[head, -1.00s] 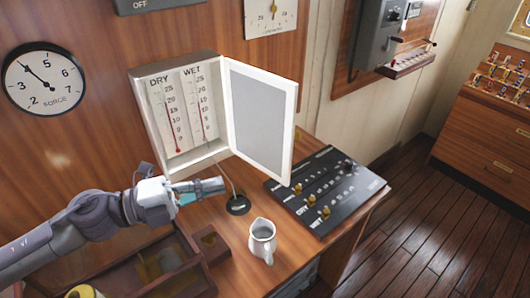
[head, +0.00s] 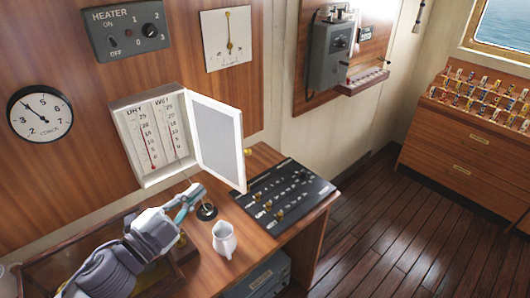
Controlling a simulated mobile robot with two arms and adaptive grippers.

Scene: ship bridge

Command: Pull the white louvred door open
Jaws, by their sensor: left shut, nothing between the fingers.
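The white louvred door (head: 216,142) stands swung open to the right of its wall box (head: 122,142). Its grey-panelled inner face shows; the louvres on the outer face are hidden. A small brass knob (head: 248,153) shows at its free edge. Inside the open box are the dry and wet thermometers with red columns. My left gripper (head: 198,190) is shut and empty, below the box and in front of the door's lower part, pointing up and right. Whether it touches the door I cannot tell, but it does not grip it. My right gripper is not in view.
A white jug (head: 224,240) stands on the wooden desk (head: 200,270) just right of my left gripper. A black round base (head: 207,211) is close to the fingers. A black switch panel (head: 282,194) lies under the door. Open floor (head: 380,235) is at right.

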